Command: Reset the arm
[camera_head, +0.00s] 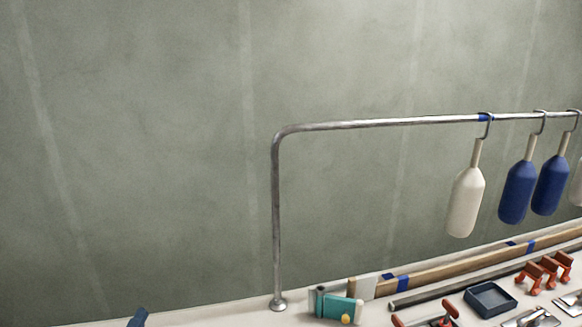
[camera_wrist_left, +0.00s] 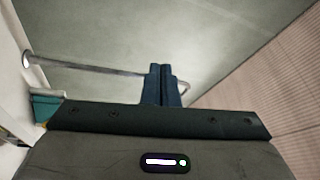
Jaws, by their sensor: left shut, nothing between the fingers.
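My left gripper (camera_wrist_left: 161,82) is shut and empty in the left wrist view, its two dark blue fingers side by side. In the head view only a small blue tip of the left gripper (camera_head: 138,317) shows at the bottom edge, left of the rail's post and apart from it. The rest of the left arm is out of the picture there. My right gripper is not in either view.
A metal rail (camera_head: 276,215) stands on the pale worktop (camera_head: 230,318); a white fender (camera_head: 466,203) and blue fenders (camera_head: 517,193) hang from it. A teal tool (camera_head: 335,306), a dark tray (camera_head: 490,298) and orange clamps (camera_head: 545,272) lie at right. Grey wall fills the back.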

